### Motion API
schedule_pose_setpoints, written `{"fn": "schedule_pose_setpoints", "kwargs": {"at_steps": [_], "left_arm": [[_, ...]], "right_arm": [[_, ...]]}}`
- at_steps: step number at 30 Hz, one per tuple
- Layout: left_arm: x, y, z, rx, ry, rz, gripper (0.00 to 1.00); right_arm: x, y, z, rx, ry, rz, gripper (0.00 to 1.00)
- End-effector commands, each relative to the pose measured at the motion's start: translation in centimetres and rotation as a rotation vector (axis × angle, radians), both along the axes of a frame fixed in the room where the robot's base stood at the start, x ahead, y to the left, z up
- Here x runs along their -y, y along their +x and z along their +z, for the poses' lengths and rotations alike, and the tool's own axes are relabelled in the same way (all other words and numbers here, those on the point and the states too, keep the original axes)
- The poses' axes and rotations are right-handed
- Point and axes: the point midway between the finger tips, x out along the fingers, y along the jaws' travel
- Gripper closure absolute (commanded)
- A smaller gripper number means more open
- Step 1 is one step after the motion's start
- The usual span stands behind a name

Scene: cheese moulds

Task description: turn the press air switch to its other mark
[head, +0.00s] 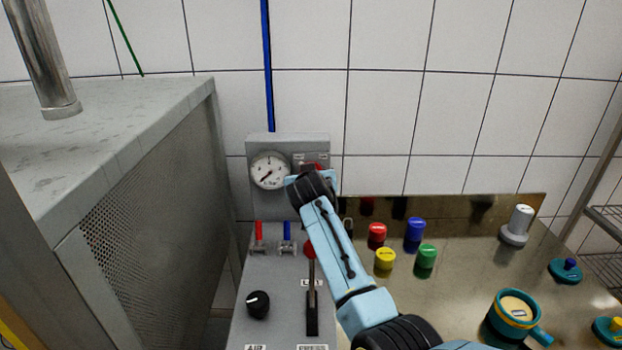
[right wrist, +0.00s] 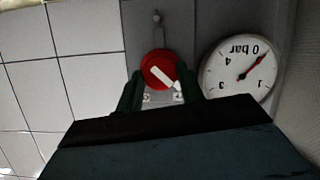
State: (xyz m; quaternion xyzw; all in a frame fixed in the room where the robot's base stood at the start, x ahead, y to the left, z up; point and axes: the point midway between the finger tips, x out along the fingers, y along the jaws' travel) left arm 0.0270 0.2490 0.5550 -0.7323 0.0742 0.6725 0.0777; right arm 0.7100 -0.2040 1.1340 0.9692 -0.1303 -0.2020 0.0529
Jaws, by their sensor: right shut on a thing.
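The press air switch (right wrist: 159,68) is a round red knob with a white pointer bar, on a grey wall box. In the right wrist view, which looks upside down, the bar slants toward the lower right, to one of two small marks on the plate below the knob. In the head view only a sliver of red shows behind my gripper. My right gripper (right wrist: 160,88) has its two dark green fingers on either side of the knob and is shut on it. In the head view this gripper (head: 318,180) covers most of the switch. My left gripper is out of view.
A pressure gauge (head: 269,171) is beside the switch. Below, a grey console (head: 270,325) carries a black knob (head: 258,304), a lever (head: 312,290) and small red and blue valves. Coloured moulds and a teal cup (head: 512,312) stand on the metal table at right. A perforated cabinet (head: 150,200) is at left.

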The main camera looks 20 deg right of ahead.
Motion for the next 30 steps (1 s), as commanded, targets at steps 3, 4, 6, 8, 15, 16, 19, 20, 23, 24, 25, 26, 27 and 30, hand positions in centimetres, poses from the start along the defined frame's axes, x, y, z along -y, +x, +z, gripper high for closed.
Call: {"fn": "schedule_pose_setpoints", "kwargs": {"at_steps": [3,4,6,8,15,16,19,20,23,24,25,26,27,30], "left_arm": [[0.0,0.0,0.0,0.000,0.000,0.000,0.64],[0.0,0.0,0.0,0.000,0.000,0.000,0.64],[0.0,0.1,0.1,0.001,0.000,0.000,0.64],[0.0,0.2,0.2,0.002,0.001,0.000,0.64],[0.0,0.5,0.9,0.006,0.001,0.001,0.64],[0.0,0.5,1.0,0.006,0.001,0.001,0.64],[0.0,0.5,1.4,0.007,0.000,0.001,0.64],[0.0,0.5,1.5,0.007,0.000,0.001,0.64],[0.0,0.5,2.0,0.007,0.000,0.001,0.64],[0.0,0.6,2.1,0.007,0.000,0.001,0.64],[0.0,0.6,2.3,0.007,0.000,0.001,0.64],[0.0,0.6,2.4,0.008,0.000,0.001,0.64],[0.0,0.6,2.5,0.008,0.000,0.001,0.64],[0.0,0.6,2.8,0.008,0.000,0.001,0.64]], "right_arm": [[0.0,0.0,0.0,0.001,0.005,0.000,0.85],[0.0,0.0,0.0,0.002,0.008,0.000,0.85],[0.0,0.0,0.0,0.005,0.022,0.000,0.85],[0.0,0.0,0.0,0.011,0.039,-0.001,0.85],[0.2,-0.1,0.0,0.047,0.172,-0.002,0.85],[0.2,-0.1,0.0,0.054,0.196,-0.002,0.85],[0.3,-0.1,0.0,0.078,0.281,-0.001,0.85],[0.3,-0.1,0.0,0.087,0.308,-0.002,0.85],[0.4,-0.2,0.0,0.113,0.402,-0.002,0.85],[0.4,-0.2,0.0,0.123,0.437,-0.002,0.85],[0.4,-0.2,0.0,0.132,0.464,-0.002,0.85],[0.5,-0.2,0.0,0.139,0.492,-0.002,0.85],[0.5,-0.2,-0.1,0.149,0.528,-0.002,0.85],[0.6,-0.2,-0.2,0.177,0.619,-0.002,0.85]]}}
